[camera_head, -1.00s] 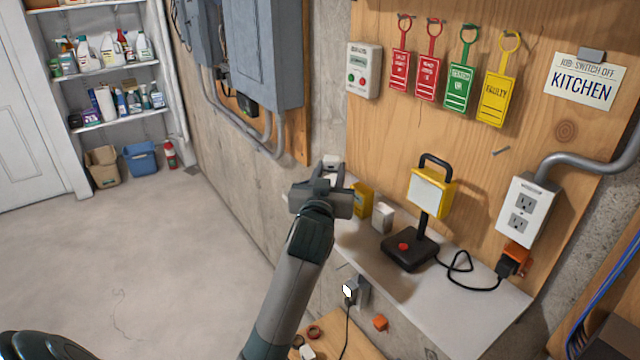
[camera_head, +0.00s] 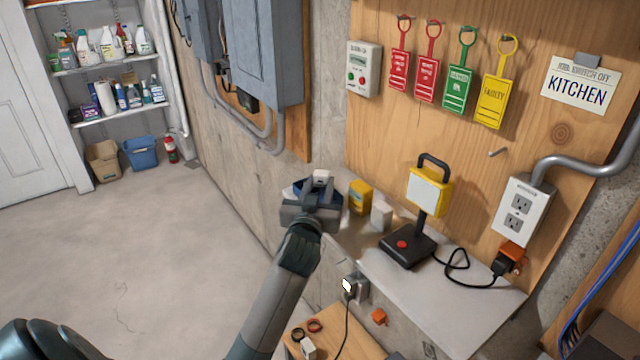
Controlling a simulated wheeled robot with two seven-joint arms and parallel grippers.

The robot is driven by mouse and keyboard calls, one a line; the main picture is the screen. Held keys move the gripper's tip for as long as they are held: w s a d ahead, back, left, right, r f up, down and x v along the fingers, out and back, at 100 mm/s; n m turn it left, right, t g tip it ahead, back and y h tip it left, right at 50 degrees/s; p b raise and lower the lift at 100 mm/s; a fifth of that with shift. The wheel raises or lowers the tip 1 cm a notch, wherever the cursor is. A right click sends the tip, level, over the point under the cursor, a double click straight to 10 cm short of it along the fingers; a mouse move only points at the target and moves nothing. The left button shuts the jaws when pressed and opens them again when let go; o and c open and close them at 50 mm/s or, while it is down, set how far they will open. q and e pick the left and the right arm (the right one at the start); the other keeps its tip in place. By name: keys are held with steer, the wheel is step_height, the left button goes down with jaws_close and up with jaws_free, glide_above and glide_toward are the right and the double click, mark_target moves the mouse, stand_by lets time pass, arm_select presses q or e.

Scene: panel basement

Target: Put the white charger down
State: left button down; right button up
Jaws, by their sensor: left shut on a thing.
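My left gripper (camera_head: 318,190) is at the left end of the narrow shelf, its arm coming up from the bottom of the picture. It is shut on a small white block, which looks like the white charger (camera_head: 322,177); its top shows just beyond the jaws. The gripper hides its lower part and whatever is beneath, so I cannot tell whether it touches the shelf (camera_head: 440,290). Another small white block (camera_head: 381,215) stands on the shelf to the right. My right gripper is not in view.
A yellow box (camera_head: 360,196) stands close to the gripper's right. A yellow work lamp (camera_head: 430,190) on a black base, with a cord to the outlet box (camera_head: 523,210), stands further right. A lower wooden table (camera_head: 360,346) holds tape rings and a small white item.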

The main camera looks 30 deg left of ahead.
arm_select(q)
steer(key=shift+f, duration=0.4)
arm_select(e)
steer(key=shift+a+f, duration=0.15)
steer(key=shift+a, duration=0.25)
arm_select(q)
steer(key=shift+f+b, duration=0.35)
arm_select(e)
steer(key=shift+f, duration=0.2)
arm_select(q)
steer(key=c, duration=1.3)
jaws_free()
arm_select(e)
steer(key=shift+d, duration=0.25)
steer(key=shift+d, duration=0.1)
arm_select(q)
steer(key=shift+r, duration=0.15)
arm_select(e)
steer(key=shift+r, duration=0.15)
